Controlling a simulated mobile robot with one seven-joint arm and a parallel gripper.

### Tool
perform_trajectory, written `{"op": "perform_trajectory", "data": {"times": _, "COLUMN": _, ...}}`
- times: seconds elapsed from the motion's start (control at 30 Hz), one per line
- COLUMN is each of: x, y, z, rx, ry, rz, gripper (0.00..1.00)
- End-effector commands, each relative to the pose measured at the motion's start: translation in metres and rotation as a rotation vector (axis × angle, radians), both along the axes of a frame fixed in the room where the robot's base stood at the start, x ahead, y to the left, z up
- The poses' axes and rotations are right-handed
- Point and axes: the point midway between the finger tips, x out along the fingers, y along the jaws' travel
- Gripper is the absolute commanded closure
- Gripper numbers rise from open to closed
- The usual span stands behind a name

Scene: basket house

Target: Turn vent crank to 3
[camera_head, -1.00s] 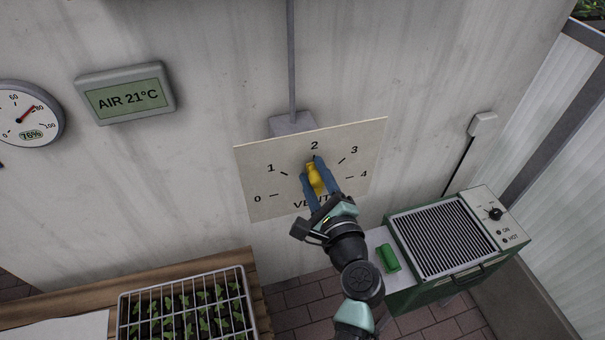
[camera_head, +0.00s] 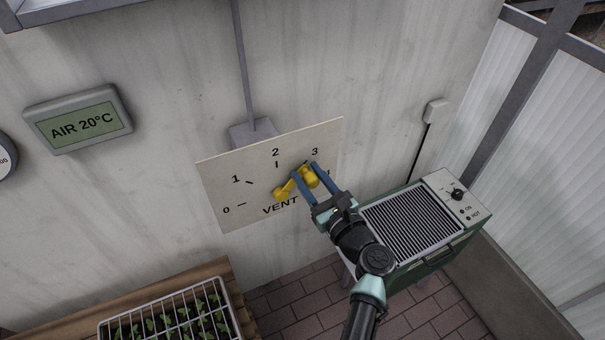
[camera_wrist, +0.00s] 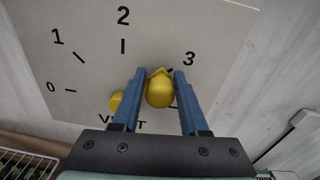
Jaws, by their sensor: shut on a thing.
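The yellow vent crank (camera_head: 289,189) is on a pale panel (camera_head: 225,208) marked 0 to 3 in sight, with the word VENT partly covered. Its hub is at the lower middle and its arm slants up and right, with the knob end near the 3 mark. My gripper (camera_head: 307,172) is shut on the crank's knob, one blue finger on each side. In the wrist view, the knob (camera_wrist: 159,92) sits between the fingertips, just below and left of the 3, with its tip by that mark. The number 4 is hidden by my gripper.
A green heater (camera_head: 412,226) with a grille stands at the lower right. A seedling tray (camera_head: 228,310) under a wire rack sits on a wooden bench at the lower left. A wall display (camera_head: 78,120) reads AIR 20°C.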

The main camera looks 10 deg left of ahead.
Motion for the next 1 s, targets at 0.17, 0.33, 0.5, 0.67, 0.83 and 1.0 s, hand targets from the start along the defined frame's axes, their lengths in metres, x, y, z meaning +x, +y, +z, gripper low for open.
{"op": "perform_trajectory", "data": {"times": 0.17, "x": 0.0015, "y": -0.0072, "z": -0.0086, "rx": 0.037, "ry": 0.037, "rz": -0.011, "gripper": 1.0}}
{"op": "perform_trajectory", "data": {"times": 0.33, "x": 0.0012, "y": -0.0075, "z": -0.0114, "rx": 0.056, "ry": 0.052, "rz": -0.01, "gripper": 1.0}}
{"op": "perform_trajectory", "data": {"times": 0.5, "x": 0.0007, "y": -0.007, "z": -0.013, "rx": 0.058, "ry": 0.057, "rz": -0.007, "gripper": 1.0}}
{"op": "perform_trajectory", "data": {"times": 0.67, "x": 0.0, "y": -0.0064, "z": -0.0141, "rx": 0.057, "ry": 0.059, "rz": -0.006, "gripper": 1.0}}
{"op": "perform_trajectory", "data": {"times": 0.83, "x": -0.0002, "y": -0.0054, "z": -0.0139, "rx": 0.057, "ry": 0.058, "rz": -0.003, "gripper": 0.37}}
{"op": "perform_trajectory", "data": {"times": 1.0, "x": 0.0006, "y": -0.0041, "z": -0.0109, "rx": 0.059, "ry": 0.053, "rz": -0.001, "gripper": 0.32}}
